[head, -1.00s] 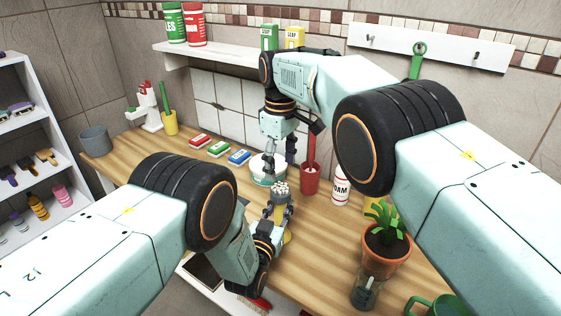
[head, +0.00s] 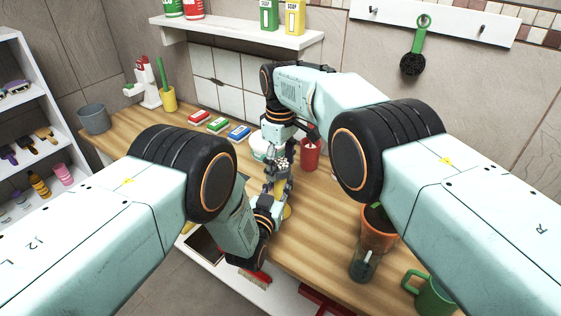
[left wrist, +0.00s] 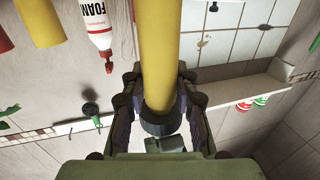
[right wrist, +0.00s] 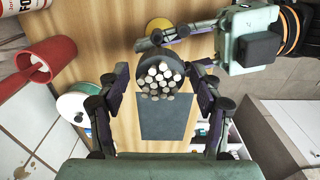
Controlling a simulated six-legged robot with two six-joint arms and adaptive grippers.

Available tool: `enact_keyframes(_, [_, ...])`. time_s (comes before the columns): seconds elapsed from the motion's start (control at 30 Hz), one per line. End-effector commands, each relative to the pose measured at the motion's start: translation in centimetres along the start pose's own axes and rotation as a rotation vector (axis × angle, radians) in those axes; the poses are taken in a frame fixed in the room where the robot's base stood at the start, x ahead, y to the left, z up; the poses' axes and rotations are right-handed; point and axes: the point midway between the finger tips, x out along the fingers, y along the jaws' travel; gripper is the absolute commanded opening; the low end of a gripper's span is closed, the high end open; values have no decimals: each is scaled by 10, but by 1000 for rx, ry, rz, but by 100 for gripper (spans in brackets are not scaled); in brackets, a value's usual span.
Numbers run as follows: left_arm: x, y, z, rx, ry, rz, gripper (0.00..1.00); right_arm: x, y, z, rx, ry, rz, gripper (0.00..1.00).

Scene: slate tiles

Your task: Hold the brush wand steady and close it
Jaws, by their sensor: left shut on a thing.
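The brush wand has a yellow handle (left wrist: 160,50) and a dark round head (right wrist: 152,67) with a bundle of pale bristle tips facing up. The head also shows in the head view (head: 279,165). My left gripper (left wrist: 158,82) is shut on the yellow handle, a finger on each side, and holds it roughly upright. It also shows in the right wrist view (right wrist: 165,38). My right gripper (right wrist: 157,88) hangs above with fingers apart, one on either side of the wand's head. I see gaps on both sides. Its fingers partly hide the wand in the head view.
A potted plant (head: 378,240), a glass (head: 364,265) and a green mug (head: 434,292) stand at the right. The wooden counter (head: 330,235) between is clear.

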Motion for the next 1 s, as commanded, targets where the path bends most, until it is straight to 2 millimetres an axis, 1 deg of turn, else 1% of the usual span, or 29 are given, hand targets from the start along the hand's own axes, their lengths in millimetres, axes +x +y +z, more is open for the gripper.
enact_keyframes(0.03, [0,0,0,0,1,0,0,0,0,0,0,0,0,60])
enact_keyframes(0.07, [0,0,0,0,1,0,0,0,0,0,0,0,0,58])
enact_keyframes(0.6, [0,0,0,0,1,0,0,0,0,0,0,0,0,12])
enact_keyframes(0.63, [0,0,0,0,1,0,0,0,0,0,0,0,0,10])
enact_keyframes(0.73, [0,0,0,0,1,0,0,0,0,0,14,0,0,10])
enact_keyframes(0.8, [0,0,0,0,1,0,0,0,0,0,59,0,0,10])
enact_keyframes(0.87, [0,0,0,0,1,0,0,0,0,0,129,0,0,10])
enact_keyframes(1.0, [0,0,0,0,1,0,0,0,0,0,352,-1,0,10])
